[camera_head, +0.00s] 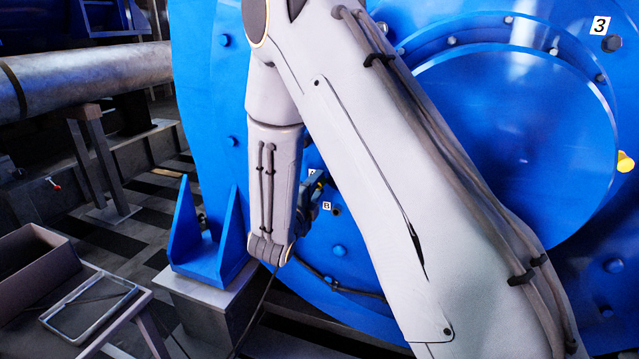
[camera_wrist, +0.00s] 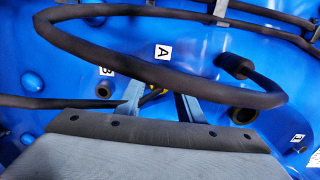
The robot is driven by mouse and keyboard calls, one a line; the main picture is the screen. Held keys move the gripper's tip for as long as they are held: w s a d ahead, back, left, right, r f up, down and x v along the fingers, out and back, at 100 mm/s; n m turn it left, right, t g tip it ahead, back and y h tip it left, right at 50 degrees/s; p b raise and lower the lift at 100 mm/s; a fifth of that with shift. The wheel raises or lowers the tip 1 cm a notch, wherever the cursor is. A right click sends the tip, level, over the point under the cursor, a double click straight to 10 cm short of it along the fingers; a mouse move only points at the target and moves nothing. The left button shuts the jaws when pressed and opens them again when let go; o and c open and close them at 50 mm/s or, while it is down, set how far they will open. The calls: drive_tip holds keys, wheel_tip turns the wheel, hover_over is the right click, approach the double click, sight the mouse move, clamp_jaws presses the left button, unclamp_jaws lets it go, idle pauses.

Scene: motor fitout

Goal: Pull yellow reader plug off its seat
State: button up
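In the wrist view, a small yellow part (camera_wrist: 152,96), apparently the yellow reader plug, shows between the two fingers of my gripper (camera_wrist: 158,98). It is below label A (camera_wrist: 162,52). A thick black cable crosses in front and hides much of it, so I cannot tell whether it sits in its seat. The fingers stand apart with the yellow part between them; whether both touch it is unclear. In the head view my gripper (camera_head: 318,187) is at the blue motor housing (camera_head: 340,250), partly hidden by my arm, with a bit of yellow at it.
The black cable (camera_wrist: 70,40) loops widely around the gripper. Socket B (camera_wrist: 103,90) is left of the fingers; another dark round port (camera_wrist: 243,115) is to their right. In the head view, a separate yellow part (camera_head: 597,163) sits far right. An open box (camera_head: 35,265) stands lower left.

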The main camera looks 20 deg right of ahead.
clamp_jaws()
drive_tip(key=shift+p+v, duration=1.4)
drive_tip(key=shift+v, duration=1.55)
drive_tip(key=p+v, duration=0.8)
drive_tip(key=v, duration=1.4)
